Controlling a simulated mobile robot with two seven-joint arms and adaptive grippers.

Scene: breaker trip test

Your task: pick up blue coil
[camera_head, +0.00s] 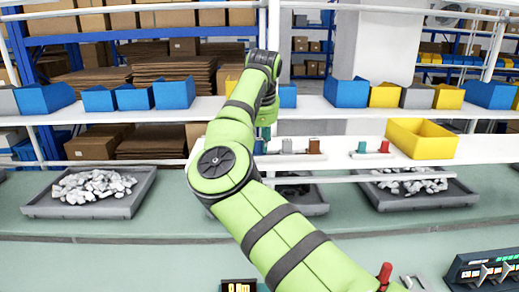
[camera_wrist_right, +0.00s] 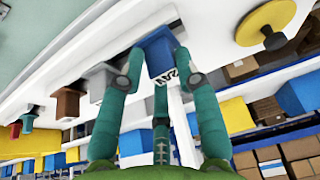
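The blue coil (camera_wrist_right: 157,48) is a small block standing on the white shelf in the right wrist view, between the tips of my right gripper (camera_wrist_right: 159,62). Its fingers are spread, one on each side of the coil and a third below in the picture; I cannot tell whether any of them touches it. In the head view my right gripper (camera_head: 264,140) reaches down at the white shelf (camera_head: 340,158), and my own arm and fingers mostly hide the blue coil. My left gripper is not in view.
A grey block (camera_head: 287,145) and a brown block (camera_head: 314,146) stand just right of the gripper. Further right are a small red piece (camera_head: 384,146) and a yellow bin (camera_head: 422,139). A grey tray (camera_head: 140,190) of silvery pieces lies on the bench at left.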

